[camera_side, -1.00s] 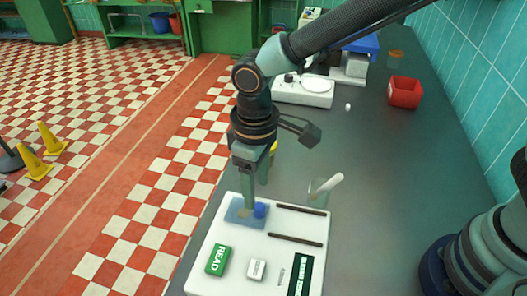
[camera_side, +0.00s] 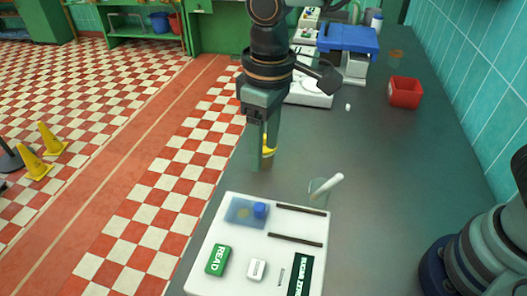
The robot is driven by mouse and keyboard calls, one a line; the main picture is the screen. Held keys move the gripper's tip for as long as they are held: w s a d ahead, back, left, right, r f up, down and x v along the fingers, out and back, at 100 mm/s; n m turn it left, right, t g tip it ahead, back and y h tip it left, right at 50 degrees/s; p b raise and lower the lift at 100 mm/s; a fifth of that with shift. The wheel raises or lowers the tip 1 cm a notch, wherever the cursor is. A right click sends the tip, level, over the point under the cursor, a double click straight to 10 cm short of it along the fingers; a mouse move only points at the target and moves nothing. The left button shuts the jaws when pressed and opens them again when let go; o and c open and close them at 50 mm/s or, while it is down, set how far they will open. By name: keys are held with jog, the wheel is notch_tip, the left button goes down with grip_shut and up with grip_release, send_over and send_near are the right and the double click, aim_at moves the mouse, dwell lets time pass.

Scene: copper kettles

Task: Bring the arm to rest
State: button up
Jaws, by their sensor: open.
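My gripper (camera_side: 263,160) points down and is above the grey counter (camera_side: 365,215), beyond the white device (camera_side: 232,236). Its jaws are open and I see nothing held between them. A small blue object (camera_side: 260,210) sits on the right part of the bluish, see-through square (camera_side: 239,217) on the device. My gripper is apart from both. The device also has a green READ button (camera_side: 217,260), a white button (camera_side: 256,268) and a dark green label (camera_side: 299,276).
A beaker with a white stick (camera_side: 325,188) stands at the device's far right corner. A yellow thing (camera_side: 270,144) is partly hidden behind my gripper. A red bin (camera_side: 404,92), a white appliance (camera_side: 308,92) and a blue-topped item (camera_side: 347,38) stand farther back. The counter's middle right is clear.

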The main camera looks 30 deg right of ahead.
jog(key=s+d+r+m+t, duration=0.1)
jog(key=d+m, duration=0.1)
jog(key=d, duration=0.6)
jog(key=s+d+r+m+t, duration=0.2)
jog(key=d, duration=0.7)
jog(key=s+d+r+m+t, duration=0.1)
jog(key=d+r+m+t, duration=0.1)
jog(key=d, duration=0.6)
jog(key=shift+s+d+r+m, duration=0.15)
jog(key=shift+d+r+m, duration=0.1)
jog(key=shift+m, duration=0.15)
